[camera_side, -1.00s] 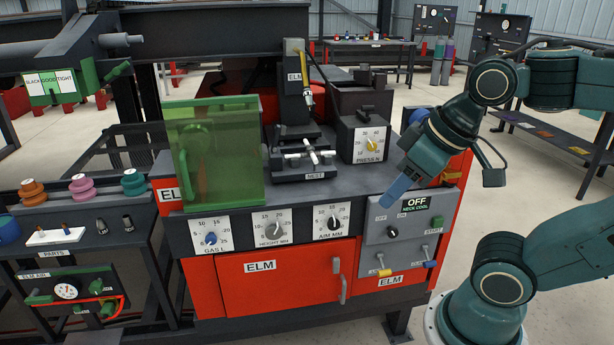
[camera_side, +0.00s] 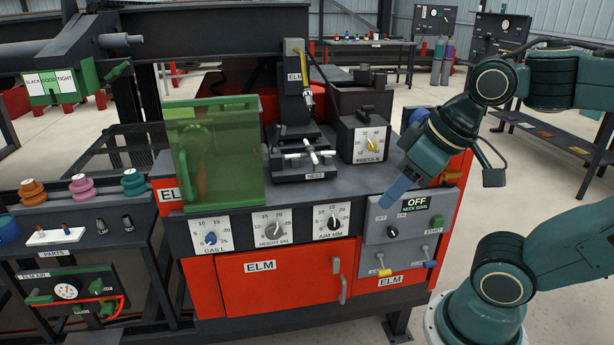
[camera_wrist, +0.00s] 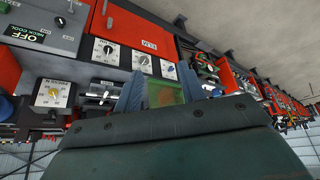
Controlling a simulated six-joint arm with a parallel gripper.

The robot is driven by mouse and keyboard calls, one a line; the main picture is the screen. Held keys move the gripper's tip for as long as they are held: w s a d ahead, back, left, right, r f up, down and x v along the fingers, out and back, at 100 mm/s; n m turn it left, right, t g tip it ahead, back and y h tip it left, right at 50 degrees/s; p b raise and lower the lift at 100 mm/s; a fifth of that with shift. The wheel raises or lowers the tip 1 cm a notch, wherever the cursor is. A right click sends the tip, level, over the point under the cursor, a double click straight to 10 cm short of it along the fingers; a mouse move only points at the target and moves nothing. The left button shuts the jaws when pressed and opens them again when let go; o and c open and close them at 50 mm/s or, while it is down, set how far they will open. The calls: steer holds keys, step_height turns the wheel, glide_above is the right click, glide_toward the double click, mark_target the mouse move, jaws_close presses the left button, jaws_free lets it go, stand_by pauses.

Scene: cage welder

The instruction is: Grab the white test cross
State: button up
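The white test cross (camera_side: 313,156) lies in the dark nest block (camera_side: 305,176) on the welder's bench, under the upright head, in the side view. Its pale bars stick out over the block. My gripper (camera_side: 392,202) hangs in front of the bench's right part, to the right of the cross and apart from it, with blue fingers pointing down-left. In the wrist view my gripper (camera_wrist: 160,82) shows its two fingers spread, with no object held between them. The cross is too small to make out clearly in the wrist view.
A green see-through screen (camera_side: 215,155) stands left of the nest. The PRESS N box (camera_side: 363,138) stands to its right. The welding head (camera_side: 296,90) rises behind the nest. Dials and a switch panel (camera_side: 405,232) line the bench front. A parts shelf (camera_side: 75,238) is at left.

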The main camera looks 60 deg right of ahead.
steer(key=w+d+r+m+h, duration=0.1)
steer(key=w+d+r, duration=0.1)
steer(key=w, duration=0.3)
steer(key=w+d+r+m, duration=0.1)
steer(key=w+d+r, duration=0.2)
steer(key=w, duration=0.3)
steer(key=m+g+h, duration=0.2)
steer(key=m, duration=0.5)
glide_above(312, 152)
steer(key=s+a, duration=0.2)
steer(key=shift+w+d+f, duration=0.1)
steer(key=shift+f, duration=4.1)
steer(key=shift+w+d+f, duration=0.1)
steer(key=shift+f, duration=4.1)
steer(key=shift+f, duration=0.1)
steer(key=shift+x, duration=2.5)
